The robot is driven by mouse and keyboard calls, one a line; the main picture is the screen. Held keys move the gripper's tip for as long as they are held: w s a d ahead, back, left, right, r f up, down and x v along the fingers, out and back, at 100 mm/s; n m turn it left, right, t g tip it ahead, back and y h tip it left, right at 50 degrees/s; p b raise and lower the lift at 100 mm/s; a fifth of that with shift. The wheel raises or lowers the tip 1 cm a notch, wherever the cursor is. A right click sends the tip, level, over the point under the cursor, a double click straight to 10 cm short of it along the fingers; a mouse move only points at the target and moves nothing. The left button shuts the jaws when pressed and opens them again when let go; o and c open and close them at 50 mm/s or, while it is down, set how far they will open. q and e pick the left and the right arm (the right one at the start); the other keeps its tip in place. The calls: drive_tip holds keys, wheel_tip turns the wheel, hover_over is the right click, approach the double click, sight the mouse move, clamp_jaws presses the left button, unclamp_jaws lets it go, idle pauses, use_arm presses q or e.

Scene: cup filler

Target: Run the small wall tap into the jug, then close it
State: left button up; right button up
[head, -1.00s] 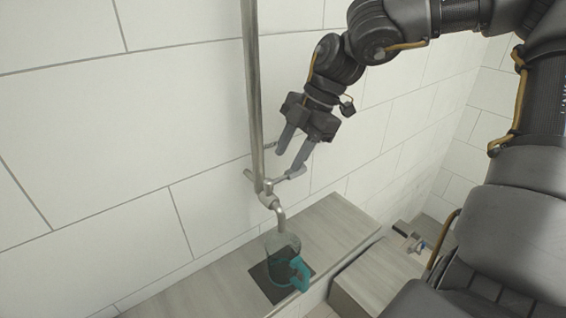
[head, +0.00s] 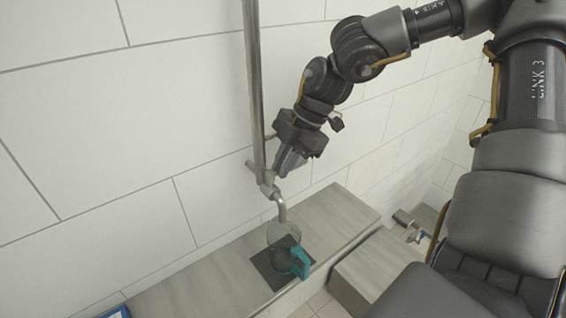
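The small wall tap (head: 268,188) is a grey metal fitting on a vertical pipe, with a cross handle and a spout curving down. The clear jug (head: 280,235) with a teal handle (head: 300,263) stands upright below the spout on a dark square (head: 262,266) on the ledge. I cannot make out water in it or a stream. My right gripper (head: 284,168) is at the right side of the tap handle and hides that end of it. Its fingers overlap from this angle, so I cannot tell their gap or whether they touch the handle. My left gripper is out of view.
A grey wood-look ledge (head: 190,285) runs along the tiled wall. A vertical pipe (head: 254,90) rises from the tap, close to my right gripper. A lower block (head: 375,268) and a metal fitting (head: 405,220) are at the right. A blue-edged item (head: 117,312) shows at the bottom left.

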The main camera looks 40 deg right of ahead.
clamp_jaws()
drive_tip(key=m+b, duration=0.1)
drive_tip(key=s+m+t+b, duration=0.1)
drive_tip(key=m, duration=0.1)
drive_tip(key=shift+a+h+b, duration=0.15)
drive_tip(key=shift+h+b, duration=0.15)
drive_tip(key=shift+h, duration=0.1)
